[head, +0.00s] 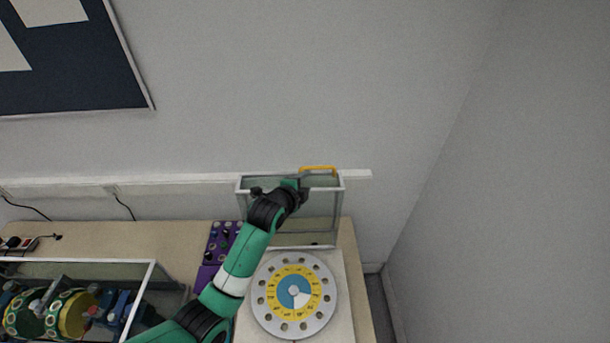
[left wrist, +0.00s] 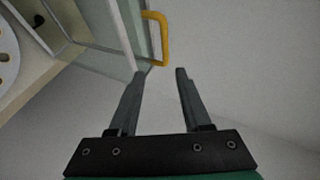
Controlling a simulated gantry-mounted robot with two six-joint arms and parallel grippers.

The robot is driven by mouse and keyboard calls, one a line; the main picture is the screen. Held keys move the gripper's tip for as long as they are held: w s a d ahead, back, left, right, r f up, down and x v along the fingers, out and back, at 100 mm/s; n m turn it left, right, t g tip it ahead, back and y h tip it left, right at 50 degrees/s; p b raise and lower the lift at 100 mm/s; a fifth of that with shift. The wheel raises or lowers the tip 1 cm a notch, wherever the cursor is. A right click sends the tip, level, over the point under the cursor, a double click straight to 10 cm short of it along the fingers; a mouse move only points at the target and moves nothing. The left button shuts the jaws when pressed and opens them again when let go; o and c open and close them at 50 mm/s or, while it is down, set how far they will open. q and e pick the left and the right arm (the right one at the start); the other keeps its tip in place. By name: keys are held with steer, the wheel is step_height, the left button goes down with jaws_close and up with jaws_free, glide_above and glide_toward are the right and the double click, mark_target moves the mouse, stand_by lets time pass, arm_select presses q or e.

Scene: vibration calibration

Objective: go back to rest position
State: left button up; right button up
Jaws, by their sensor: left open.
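My left arm, green and black, reaches up from the bottom of the head view to the glass-walled case. Its gripper is hidden there behind the wrist. In the left wrist view my left gripper (left wrist: 160,72) is open, with nothing between its two fingers. The case's yellow handle (head: 318,169) is at the top edge of the case. In the left wrist view the handle (left wrist: 158,38) is just beyond the left fingertip, apart from the fingers as far as I can tell. My right gripper is not in view.
The glass case (head: 341,205) stands at the back of the table. A round disc (head: 325,312) with a yellow and blue dial is in front. A purple panel with knobs (head: 222,243) lies left. Another clear case (head: 100,262) holds yellow and green machinery. The wall is close behind.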

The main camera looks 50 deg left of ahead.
arm_select(q)
steer(key=shift+d, duration=0.1)
stand_by(0.5)
steer(key=w+d+r+t+h, duration=0.1)
steer(key=d+r+t, duration=0.2)
steer(key=d+r, duration=0.45)
steer(key=d+r+t+h, duration=0.15)
steer(key=d+r, duration=0.25)
steer(key=r, duration=0.6)
steer(key=w+d+r+t+h, duration=0.1)
steer(key=d+r+t, duration=0.3)
steer(key=r, duration=0.5)
steer(key=s+d+r+n+t+h, duration=0.2)
steer(key=s+d+r+n+t, duration=0.1)
steer(key=s+r, duration=0.7)
steer(key=s+d+r+n+t+h, duration=0.2)
steer(key=s+d+r+n+t, duration=0.2)
steer(key=s+r, duration=0.5)
step_height(320, 180, up, 3)
steer(key=d+n, duration=0.1)
steer(key=n, duration=0.1)
steer(key=shift+s+f+n, duration=0.15)
steer(key=shift+s+n, duration=0.2)
steer(key=shift+n, duration=0.05)
steer(key=shift+t, duration=0.25)
